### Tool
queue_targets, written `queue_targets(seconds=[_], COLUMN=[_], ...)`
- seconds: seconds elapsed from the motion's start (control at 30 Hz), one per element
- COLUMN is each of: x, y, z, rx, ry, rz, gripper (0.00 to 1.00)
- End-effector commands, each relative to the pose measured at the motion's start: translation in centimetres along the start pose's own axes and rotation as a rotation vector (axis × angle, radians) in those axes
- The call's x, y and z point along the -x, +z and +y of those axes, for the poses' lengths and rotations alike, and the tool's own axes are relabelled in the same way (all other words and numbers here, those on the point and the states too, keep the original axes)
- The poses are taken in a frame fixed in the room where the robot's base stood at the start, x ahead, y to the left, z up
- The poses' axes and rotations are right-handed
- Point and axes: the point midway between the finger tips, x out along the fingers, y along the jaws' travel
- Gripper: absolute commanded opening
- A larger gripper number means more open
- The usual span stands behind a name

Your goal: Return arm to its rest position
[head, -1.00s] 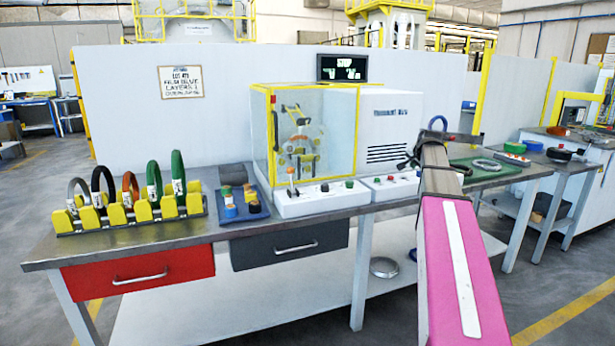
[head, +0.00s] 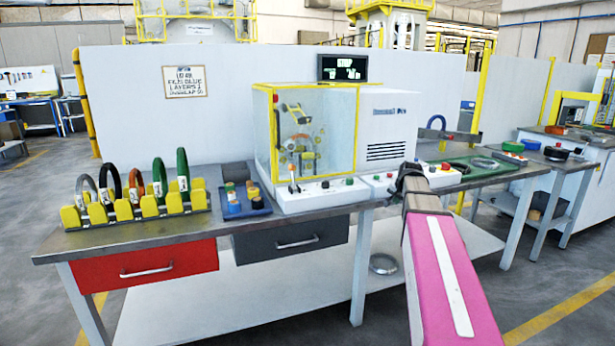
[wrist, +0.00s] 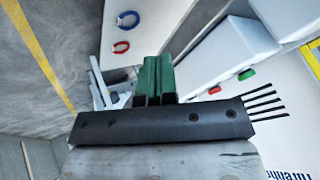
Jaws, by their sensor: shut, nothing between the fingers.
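My pink arm (head: 445,265) reaches up from the lower right in the head view, its dark wrist end in front of the bench's right part. The fingers cannot be made out there. In the wrist view my gripper (wrist: 153,75) shows green fingers pressed together, with nothing between them. It is in the air, apart from the white button box behind it, where a red button (wrist: 215,90) and a green button (wrist: 246,74) show.
The wrapping machine (head: 305,130) with its yellow-framed guard stands mid-bench. A yellow rack (head: 135,210) of coils and a blue tray (head: 262,211) of small rolls stand left of it. A red drawer (head: 140,268) and a grey drawer (head: 290,240) are shut. A second bench lies right.

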Motion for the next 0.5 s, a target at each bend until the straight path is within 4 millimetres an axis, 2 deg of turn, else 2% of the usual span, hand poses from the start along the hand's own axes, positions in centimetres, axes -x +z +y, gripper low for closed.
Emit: queue_targets(seconds=[0.03,0.23,0.5], x=[-0.7,-3.8,-5.5], y=[2.7,13.6,27.7], z=[0.4,2.1,5.4], rx=[0.028,0.185,0.409], ry=[0.012,0.072,0.14], rz=[-0.03,-0.173,-0.374], gripper=[0.0,0.0,0.0])
